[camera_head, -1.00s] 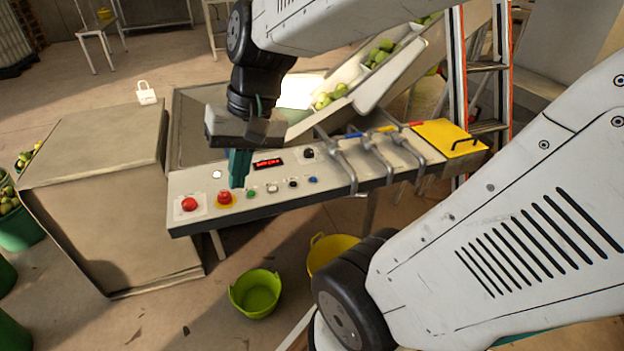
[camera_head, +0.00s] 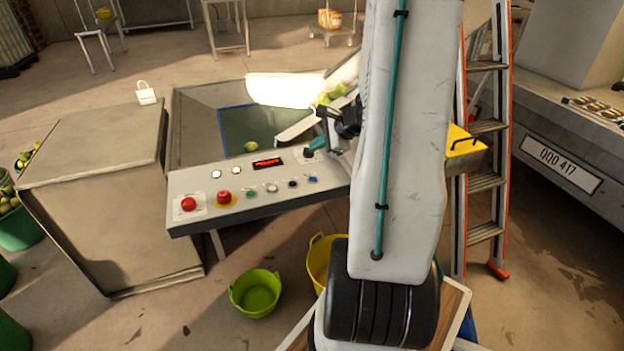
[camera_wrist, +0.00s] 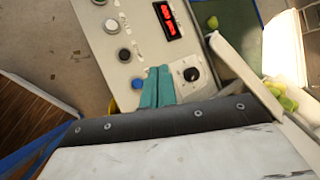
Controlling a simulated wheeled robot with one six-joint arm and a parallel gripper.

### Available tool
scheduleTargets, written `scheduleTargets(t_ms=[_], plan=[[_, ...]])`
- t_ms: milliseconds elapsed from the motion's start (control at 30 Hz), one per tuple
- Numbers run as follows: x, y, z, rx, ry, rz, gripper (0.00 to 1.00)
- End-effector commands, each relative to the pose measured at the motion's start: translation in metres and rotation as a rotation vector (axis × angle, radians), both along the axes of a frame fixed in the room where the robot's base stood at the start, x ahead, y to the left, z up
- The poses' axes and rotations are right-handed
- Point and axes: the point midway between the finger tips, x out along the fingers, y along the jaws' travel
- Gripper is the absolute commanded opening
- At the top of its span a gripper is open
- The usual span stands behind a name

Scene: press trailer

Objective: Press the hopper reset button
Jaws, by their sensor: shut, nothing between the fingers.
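The control panel (camera_head: 180,186) carries a red button (camera_head: 188,204), a red mushroom button on yellow (camera_head: 224,197), a green button (camera_head: 250,195), a white one (camera_head: 272,188), a black one (camera_head: 292,184) and a blue one (camera_head: 313,180). Two white buttons and a red display (camera_head: 267,162) sit above. No label is legible, so I cannot tell which is the hopper reset. My gripper (camera_head: 309,153) is shut and empty at the panel's upper right. In the wrist view its teal fingers (camera_wrist: 158,72) lie between the blue button (camera_wrist: 137,84) and the black knob (camera_wrist: 190,74); contact is unclear.
My arm hides the panel's right part. A yellow plate (camera_head: 462,142) and a ladder (camera_head: 487,150) stand right of it. A hopper (camera_head: 190,110) and chute with green fruit lie behind. A grey cabinet (camera_head: 110,220) stands left; green (camera_head: 257,293) and yellow tubs are below.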

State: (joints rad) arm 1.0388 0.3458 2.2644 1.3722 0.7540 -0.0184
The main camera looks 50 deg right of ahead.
Motion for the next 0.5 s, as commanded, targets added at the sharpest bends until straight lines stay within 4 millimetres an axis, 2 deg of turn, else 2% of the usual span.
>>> scheduleTargets(t_ms=[267, 500], plan=[[0.001, 0.001, -0.001, 0.000, 0.000, 0.004, 0.00], [0.000, 0.002, -0.025, 0.003, 0.001, 0.004, 0.00]])
